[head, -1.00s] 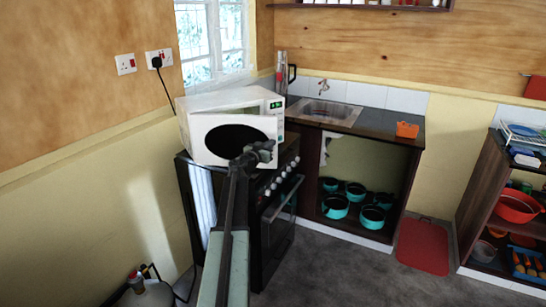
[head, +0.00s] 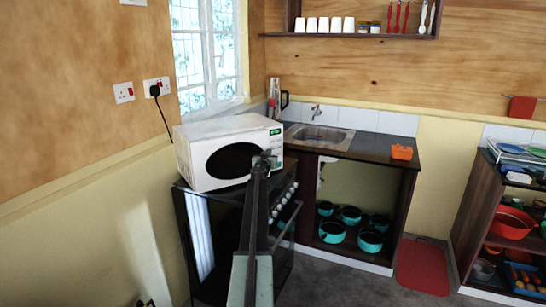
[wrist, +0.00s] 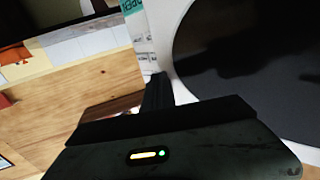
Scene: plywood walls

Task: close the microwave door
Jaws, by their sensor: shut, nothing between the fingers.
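The white microwave (head: 215,132) stands on top of the black stove. Its door (head: 196,172), with a dark oval window, faces me and looks flush or nearly flush with the body. A thin gap could not be made out at this size. The control panel with a green display (head: 276,140) is at the right of the door. My gripper (head: 266,160) is shut and empty, at the right edge of the door, touching it or very close. In the wrist view, my fingers (wrist: 155,92) point at the strip between the door (wrist: 183,75) and the panel (wrist: 140,40).
The stove (head: 230,235) is below my arm. A sink (head: 320,137) and counter with an orange container (head: 401,152) are to the right, above teal pots (head: 331,232). The wall with sockets (head: 124,92) is at the left.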

